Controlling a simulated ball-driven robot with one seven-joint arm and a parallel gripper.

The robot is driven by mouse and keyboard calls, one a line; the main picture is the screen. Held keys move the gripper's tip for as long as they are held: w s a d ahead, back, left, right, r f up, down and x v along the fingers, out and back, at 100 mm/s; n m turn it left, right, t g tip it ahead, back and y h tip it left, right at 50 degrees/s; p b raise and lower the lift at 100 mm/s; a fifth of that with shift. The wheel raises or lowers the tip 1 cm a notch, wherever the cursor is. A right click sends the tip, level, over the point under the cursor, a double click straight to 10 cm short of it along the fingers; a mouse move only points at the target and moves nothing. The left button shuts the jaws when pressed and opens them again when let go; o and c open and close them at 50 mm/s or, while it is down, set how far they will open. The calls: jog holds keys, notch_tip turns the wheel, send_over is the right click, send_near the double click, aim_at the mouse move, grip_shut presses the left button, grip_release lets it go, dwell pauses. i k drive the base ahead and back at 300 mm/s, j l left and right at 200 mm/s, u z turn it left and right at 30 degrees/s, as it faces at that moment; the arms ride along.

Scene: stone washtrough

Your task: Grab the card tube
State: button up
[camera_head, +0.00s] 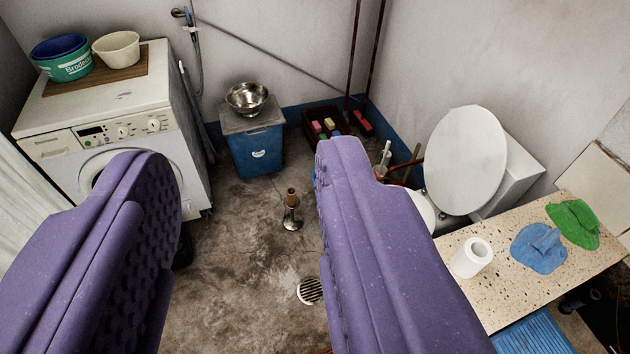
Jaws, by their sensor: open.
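A small brown tube (291,196), which looks like the card tube, stands upright over a shiny metal piece (292,220) on the floor. I cannot tell how the two are joined. My gripper (240,165) has two purple padded fingers, wide apart, with nothing between them up close. The tube shows in the gap between the fingers, nearer the right one, and well beyond the fingertips. The right finger hides part of the floor and the toilet.
A washing machine (115,110) stands left, a blue bin (257,152) with a metal bowl (247,97) behind. A toilet (466,160) and a speckled counter (505,285) with a white roll (472,257) and cloths (540,248) are right. Floor around the drain (310,291) is clear.

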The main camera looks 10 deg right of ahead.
aim_at(291, 199)
jog(key=i+j, duration=0.1)
jog(key=i, duration=0.35)
jog(key=i+z, duration=0.1)
jog(key=i, duration=0.35)
jog(key=i+j, duration=0.2)
jog(key=i, duration=0.25)
